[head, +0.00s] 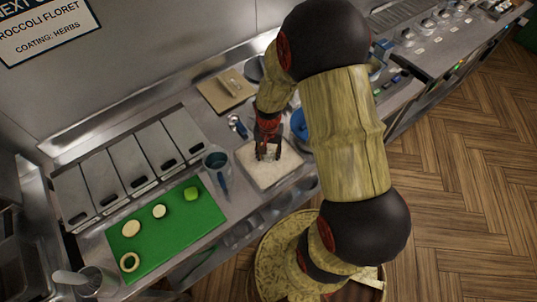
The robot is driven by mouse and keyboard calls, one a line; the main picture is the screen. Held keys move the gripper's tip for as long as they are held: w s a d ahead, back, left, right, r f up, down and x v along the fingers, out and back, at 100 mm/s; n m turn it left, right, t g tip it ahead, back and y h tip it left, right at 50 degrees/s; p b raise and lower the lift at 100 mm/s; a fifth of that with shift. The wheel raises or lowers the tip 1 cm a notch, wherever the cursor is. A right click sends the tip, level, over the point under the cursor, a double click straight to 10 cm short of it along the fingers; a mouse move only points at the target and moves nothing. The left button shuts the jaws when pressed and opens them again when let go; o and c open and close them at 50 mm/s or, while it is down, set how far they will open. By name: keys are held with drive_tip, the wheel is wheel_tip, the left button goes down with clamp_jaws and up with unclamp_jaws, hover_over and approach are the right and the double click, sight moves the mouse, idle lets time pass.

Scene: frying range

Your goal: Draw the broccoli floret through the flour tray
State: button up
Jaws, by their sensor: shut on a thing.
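My gripper (268,152) points down at the tray of white flour (252,172), its fingertips low over or in the flour near the tray's back half. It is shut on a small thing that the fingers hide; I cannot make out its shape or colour. The broccoli floret is not clearly visible anywhere. Whether the held thing touches the flour cannot be told from here. The tray is a shallow square set in the steel counter.
A dark cup (216,160) stands left of the tray. Lidded bins (128,162) line the back. A wall sign (45,32) reads broccoli floret, coating: herbs. A brown board (226,90) lies behind.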

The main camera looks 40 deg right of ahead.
sight(269, 155)
drive_tip(key=shift+r+p, duration=2)
drive_tip(key=shift+r, duration=1.05)
wheel_tip(269, 155, up, 3)
drive_tip(key=shift+p, duration=1.05)
